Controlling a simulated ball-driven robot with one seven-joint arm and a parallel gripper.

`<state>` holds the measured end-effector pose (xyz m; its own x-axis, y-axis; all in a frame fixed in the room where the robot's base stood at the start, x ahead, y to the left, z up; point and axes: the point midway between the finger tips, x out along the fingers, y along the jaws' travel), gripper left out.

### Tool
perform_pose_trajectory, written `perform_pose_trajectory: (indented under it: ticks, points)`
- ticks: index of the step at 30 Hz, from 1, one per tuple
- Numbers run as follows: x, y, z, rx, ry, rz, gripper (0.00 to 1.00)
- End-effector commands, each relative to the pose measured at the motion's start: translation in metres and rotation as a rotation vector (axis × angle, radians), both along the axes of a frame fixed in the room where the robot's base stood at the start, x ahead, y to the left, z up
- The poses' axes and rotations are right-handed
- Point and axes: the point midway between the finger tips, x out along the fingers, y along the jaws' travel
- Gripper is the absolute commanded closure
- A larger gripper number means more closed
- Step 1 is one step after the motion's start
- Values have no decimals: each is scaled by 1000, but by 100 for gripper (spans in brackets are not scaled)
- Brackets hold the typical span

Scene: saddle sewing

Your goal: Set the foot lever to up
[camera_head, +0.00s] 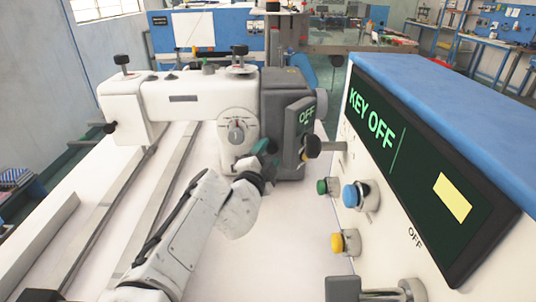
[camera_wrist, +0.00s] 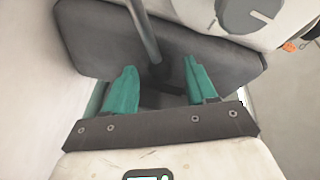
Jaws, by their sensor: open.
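The white sewing machine (camera_head: 180,97) has a round dial (camera_head: 238,132) on its front and a dark grey head (camera_head: 287,90) at its right end. My gripper (camera_head: 267,155) is at the lower front of this head. In the wrist view, my gripper (camera_wrist: 160,88) is open, with its green fingertips apart. A thin grey metal rod (camera_wrist: 143,30) comes down from the top of the wrist view to a dark end between the fingertips; it may be the foot lever. A dark grey plate (camera_wrist: 85,45) lies behind. Contact is unclear, and the lever's position cannot be told.
A control panel (camera_head: 425,165) reading KEY OFF stands close on the right, with green, blue and yellow buttons. The white table (camera_head: 90,235) is mostly clear at the front left, apart from rails.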

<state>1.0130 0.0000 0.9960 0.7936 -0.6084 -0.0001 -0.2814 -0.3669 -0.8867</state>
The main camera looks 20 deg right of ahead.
Motion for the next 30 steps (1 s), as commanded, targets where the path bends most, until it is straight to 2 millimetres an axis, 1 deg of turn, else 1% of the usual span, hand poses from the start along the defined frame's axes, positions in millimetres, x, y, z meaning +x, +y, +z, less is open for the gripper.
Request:
perform_pose_trajectory:
  ticks: [3,11,14,27,29,30]
  points:
    - [5,-4,0,0,0,0,43]
    - [5,-4,0,-1,1,0,43]
    - [5,-4,0,-1,1,0,51]
    - [5,-4,0,-1,1,0,93]
    - [5,-4,0,-1,1,0,99]
    - [5,-4,0,-1,1,0,100]
